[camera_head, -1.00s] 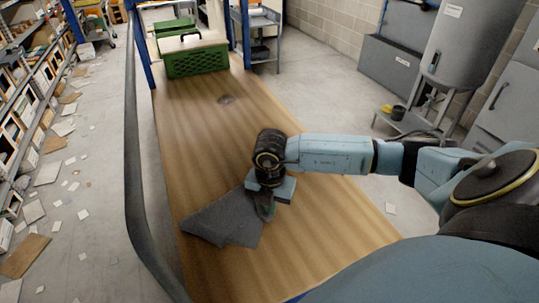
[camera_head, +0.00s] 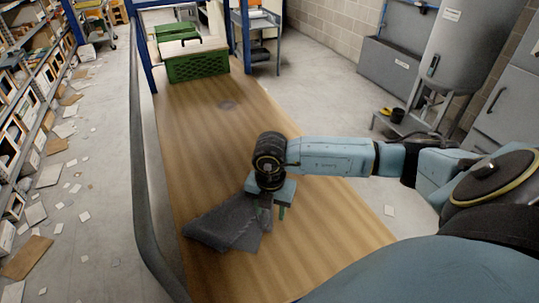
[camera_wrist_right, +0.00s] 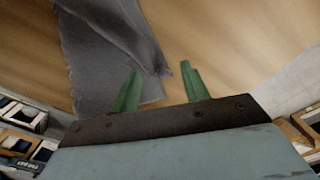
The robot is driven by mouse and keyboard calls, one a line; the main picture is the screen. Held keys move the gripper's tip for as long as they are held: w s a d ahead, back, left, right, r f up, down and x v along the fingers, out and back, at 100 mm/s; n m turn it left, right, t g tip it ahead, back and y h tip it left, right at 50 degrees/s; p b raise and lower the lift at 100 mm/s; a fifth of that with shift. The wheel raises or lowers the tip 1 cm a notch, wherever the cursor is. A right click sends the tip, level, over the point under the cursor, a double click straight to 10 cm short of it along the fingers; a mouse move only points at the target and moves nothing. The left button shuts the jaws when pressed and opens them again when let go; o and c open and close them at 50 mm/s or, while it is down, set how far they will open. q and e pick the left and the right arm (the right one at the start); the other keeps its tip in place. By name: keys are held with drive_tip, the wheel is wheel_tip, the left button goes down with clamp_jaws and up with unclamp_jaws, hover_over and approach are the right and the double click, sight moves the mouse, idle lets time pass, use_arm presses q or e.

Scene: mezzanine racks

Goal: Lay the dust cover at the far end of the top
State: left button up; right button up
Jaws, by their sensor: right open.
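The dust cover (camera_head: 225,225) is a dark grey cloth, lying crumpled and folded on the near part of the wooden top (camera_head: 200,130). My right gripper (camera_head: 273,211) is at the cloth's right edge, its jaws pointing down. In the right wrist view the fingers of the right gripper (camera_wrist_right: 160,84) are apart with nothing clamped between them. One green finger overlaps the grey cloth (camera_wrist_right: 100,50), and the other is over bare wood. Whether a finger touches the cloth is unclear. My left gripper is out of view.
A green crate (camera_head: 198,67) stands at the far end of the top. A dark rail (camera_head: 140,170) runs along the left side. Shelves (camera_head: 40,90) stand further left, with litter on the floor.

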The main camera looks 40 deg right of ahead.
wheel_tip(320, 180, up, 8)
drive_tip(key=s+a+p, duration=0.2)
drive_tip(key=p, duration=0.4)
drive_tip(key=shift+s+f+p, duration=0.2)
drive_tip(key=shift+f+p, duration=0.05)
drive_tip(key=shift+p, duration=0.05)
drive_tip(key=shift+f, duration=0.15)
drive_tip(key=c, duration=0.3)
drive_tip(key=shift+w+d, duration=0.1)
drive_tip(key=shift+w, duration=0.15)
drive_tip(key=shift+c, duration=1.2)
drive_tip(key=w+d+f, duration=0.1)
drive_tip(key=w+d, duration=0.1)
drive_tip(key=w, duration=0.2)
drive_tip(key=w+d+f, duration=0.2)
drive_tip(key=w, duration=0.2)
drive_tip(key=w+d+f, duration=0.1)
drive_tip(key=w+d, duration=0.1)
drive_tip(key=w, duration=0.2)
drive_tip(key=shift+w+f, duration=0.15)
drive_tip(key=shift+w, duration=0.05)
clamp_jaws()
wheel_tip(320, 180, down, 2)
drive_tip(key=shift+w, duration=0.1)
drive_tip(key=shift+f, duration=0.45)
